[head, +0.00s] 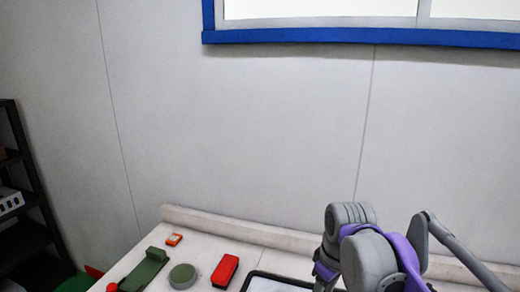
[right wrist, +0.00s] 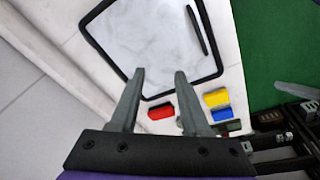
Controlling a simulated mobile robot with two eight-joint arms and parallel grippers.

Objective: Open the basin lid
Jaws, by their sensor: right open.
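No basin lid can be made out for certain. In the right wrist view, a pale marbled panel (right wrist: 148,45) with a thick black rim lies on the table, and a thin dark bar (right wrist: 196,30) lies along its right side. Part of its dark rim also shows at the bottom of the head view (head: 262,274). I cannot tell whether this panel is the lid. My right gripper (right wrist: 160,75) is open and empty, its fingertips apart over the panel's near edge in the picture. My left gripper is not in view.
A red block (right wrist: 160,112), a yellow block (right wrist: 216,98) and a blue block (right wrist: 221,114) lie beside the panel. In the head view, a green holder (head: 146,268), a round grey-green container (head: 182,276) and a red block (head: 225,270) stand on the table. A dark shelf (head: 28,190) stands at left.

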